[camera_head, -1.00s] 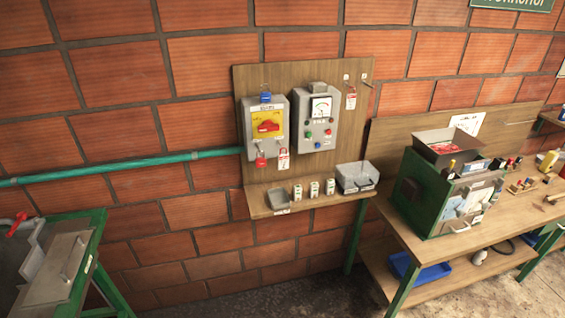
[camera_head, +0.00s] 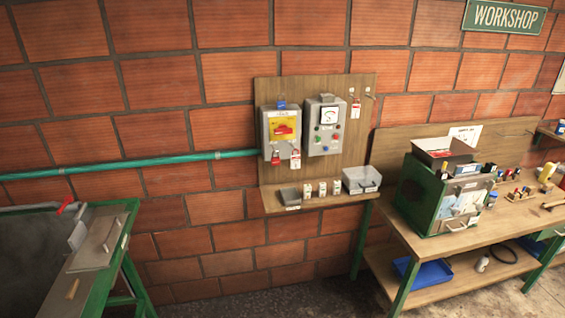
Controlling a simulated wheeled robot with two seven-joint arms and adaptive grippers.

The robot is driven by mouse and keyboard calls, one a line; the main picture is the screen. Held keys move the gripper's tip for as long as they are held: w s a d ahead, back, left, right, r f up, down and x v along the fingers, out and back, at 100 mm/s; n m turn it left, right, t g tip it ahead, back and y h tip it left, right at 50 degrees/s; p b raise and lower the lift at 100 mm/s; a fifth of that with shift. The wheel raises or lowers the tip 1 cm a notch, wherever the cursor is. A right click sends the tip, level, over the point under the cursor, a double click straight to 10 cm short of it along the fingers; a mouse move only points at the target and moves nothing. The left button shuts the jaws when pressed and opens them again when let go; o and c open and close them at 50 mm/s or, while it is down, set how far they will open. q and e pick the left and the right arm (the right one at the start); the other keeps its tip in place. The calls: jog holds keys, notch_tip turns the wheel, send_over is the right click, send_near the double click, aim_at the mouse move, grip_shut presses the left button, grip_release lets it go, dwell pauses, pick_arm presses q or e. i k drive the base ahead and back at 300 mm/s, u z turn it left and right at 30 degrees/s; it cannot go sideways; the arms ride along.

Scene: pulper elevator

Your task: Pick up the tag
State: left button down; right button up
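A red-and-white tag (camera_head: 295,160) hangs at the lower edge of the grey switch box, beside a red padlock (camera_head: 275,157). The switch box (camera_head: 265,142) has a yellow plate and a red rotary handle (camera_head: 283,130). A second red-and-white tag (camera_head: 356,106) hangs from a hook at the upper right of the wooden backboard (camera_head: 350,140). I cannot tell which of the two tags the task means. Neither of my grippers is in view.
A grey gauge box (camera_head: 324,140) is beside the switch box. The shelf (camera_head: 325,201) below holds several small blocks and trays. Floor between is clear.

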aim_at(295, 160)
jog(key=u, duration=0.6)
jog(key=i, duration=0.75)
jog(key=u, duration=0.4)
